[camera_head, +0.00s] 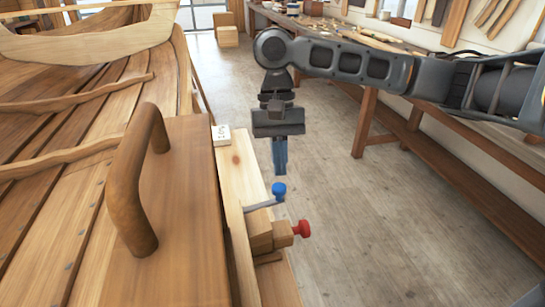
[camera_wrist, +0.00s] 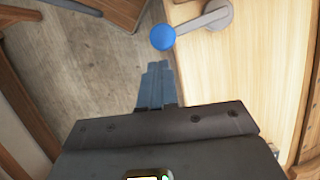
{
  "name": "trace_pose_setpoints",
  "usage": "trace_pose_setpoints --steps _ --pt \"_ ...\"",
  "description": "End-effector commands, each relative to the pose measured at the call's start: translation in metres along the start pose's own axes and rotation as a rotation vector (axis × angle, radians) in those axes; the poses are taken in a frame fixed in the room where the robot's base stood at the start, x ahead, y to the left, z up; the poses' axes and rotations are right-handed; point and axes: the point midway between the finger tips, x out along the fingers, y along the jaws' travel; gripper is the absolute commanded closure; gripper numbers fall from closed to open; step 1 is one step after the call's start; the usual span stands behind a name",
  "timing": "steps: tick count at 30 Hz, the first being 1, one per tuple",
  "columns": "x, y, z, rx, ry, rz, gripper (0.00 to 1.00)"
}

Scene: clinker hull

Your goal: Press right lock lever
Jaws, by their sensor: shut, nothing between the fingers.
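The lock lever is a grey metal arm (camera_head: 259,206) with a blue knob (camera_head: 279,190) at its end, set on a pale wooden board (camera_head: 236,175). In the wrist view the blue knob (camera_wrist: 163,37) lies just beyond my fingertips, and the grey lever (camera_wrist: 205,20) runs right to a round pivot. My gripper (camera_head: 280,172) points down with its blue-grey fingers shut and empty. Its tips are close above the knob in the head view; I cannot tell whether they touch. The fingers also show in the wrist view (camera_wrist: 156,68).
A red knob (camera_head: 302,229) sticks out from a wooden block (camera_head: 261,232) below the lever. A wooden handle (camera_head: 135,185) rises from the panel at left, by the hull (camera_head: 75,95). A small white block (camera_head: 221,134) lies on the board. A workbench (camera_head: 400,110) stands at right, with open floor between.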

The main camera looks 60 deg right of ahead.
Motion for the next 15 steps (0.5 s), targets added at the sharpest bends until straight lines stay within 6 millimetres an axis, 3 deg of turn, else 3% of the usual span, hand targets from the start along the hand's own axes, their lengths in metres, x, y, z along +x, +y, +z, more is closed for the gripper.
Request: trace_pose_setpoints --steps 3,15 --pt "-0.017 -0.009 -0.012 -0.004 0.003 0.000 1.00" --pt "-0.093 -0.008 -0.011 -0.004 0.003 0.000 1.00"
